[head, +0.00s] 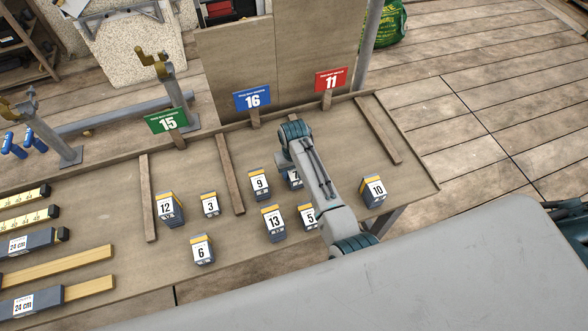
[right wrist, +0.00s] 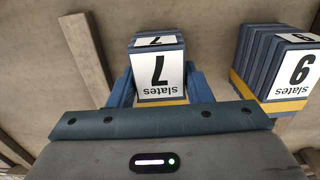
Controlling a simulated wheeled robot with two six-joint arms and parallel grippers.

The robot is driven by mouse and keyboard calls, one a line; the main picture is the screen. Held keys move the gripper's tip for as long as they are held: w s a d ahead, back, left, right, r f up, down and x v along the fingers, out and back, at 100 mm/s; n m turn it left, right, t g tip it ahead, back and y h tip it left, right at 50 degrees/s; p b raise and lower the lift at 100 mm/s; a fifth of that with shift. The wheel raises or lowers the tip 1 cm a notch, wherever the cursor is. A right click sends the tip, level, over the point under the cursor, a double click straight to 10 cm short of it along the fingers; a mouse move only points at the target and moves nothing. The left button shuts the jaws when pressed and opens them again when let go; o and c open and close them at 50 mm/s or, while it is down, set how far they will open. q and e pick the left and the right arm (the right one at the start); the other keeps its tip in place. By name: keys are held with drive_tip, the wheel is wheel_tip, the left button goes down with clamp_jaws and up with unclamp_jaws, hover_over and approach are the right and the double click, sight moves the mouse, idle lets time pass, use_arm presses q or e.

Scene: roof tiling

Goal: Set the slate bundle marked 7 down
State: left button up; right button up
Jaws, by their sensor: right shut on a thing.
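The slate bundle marked 7 (head: 293,179) is dark blue with a white label, and my right arm partly covers it in the head view. In the right wrist view the bundle (right wrist: 160,72) sits between the two blue fingers of my right gripper (right wrist: 160,92), which is shut on it. The bundle marked 9 (head: 260,184) stands just left of it in the head view, with a gap between. It also shows at the right of the right wrist view (right wrist: 288,70). I cannot tell whether bundle 7 touches the board. My left gripper is out of view.
Wooden strips (head: 230,175) divide the board (head: 330,260) below signs 15 (head: 167,120), 16 (head: 252,98) and 11 (head: 331,80). Bundles 12 (head: 169,209) and 3 (head: 210,205) stand left. Bundles 13 (head: 273,222), 5 (head: 307,217) and 6 (head: 202,250) stand nearer; 10 (head: 373,191) stands right.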

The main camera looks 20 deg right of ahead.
drive_tip(key=shift+f, duration=0.15)
drive_tip(key=o, duration=1.2)
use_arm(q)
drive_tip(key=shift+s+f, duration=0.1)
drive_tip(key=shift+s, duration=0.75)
use_arm(e)
drive_tip(key=shift+r, duration=0.35)
use_arm(q)
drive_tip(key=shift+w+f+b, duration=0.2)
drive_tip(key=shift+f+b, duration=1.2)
drive_tip(key=shift+b, duration=0.1)
use_arm(e)
wheel_tip(320, 180, up, 12)
drive_tip(key=shift+f, duration=0.15)
